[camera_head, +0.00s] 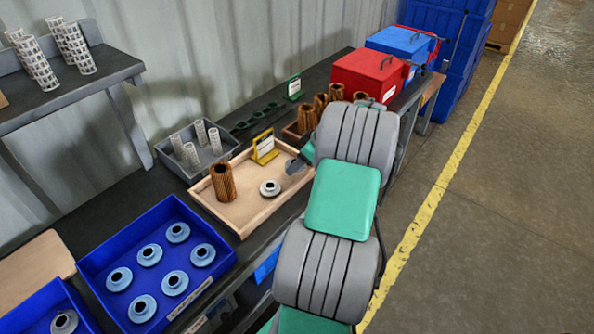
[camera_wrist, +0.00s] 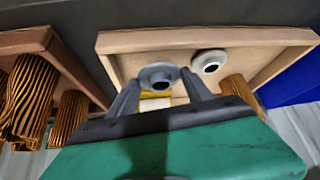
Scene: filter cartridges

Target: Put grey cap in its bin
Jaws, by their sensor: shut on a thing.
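My gripper (camera_wrist: 160,82) is shut on a grey cap (camera_wrist: 158,74), a round flanged disc with a dark centre hole, between its fingertips in the wrist view. In the head view my arm hides most of the gripper, and the held cap cannot be made out clearly. A blue bin (camera_head: 94,327) at the lower left corner, partly cut off, contains a grey cap (camera_head: 63,321). A larger blue bin (camera_head: 212,292) beside it holds several light-blue caps (camera_head: 149,254).
The wooden tray (camera_head: 238,222) holds a whitish cap (camera_head: 270,187), a brown pleated filter (camera_head: 223,182) and a yellow sign holder (camera_head: 264,147). A grey bin (camera_head: 205,166) with white mesh tubes stands behind. Red (camera_head: 367,78) and blue (camera_head: 398,44) boxes stand at the far end.

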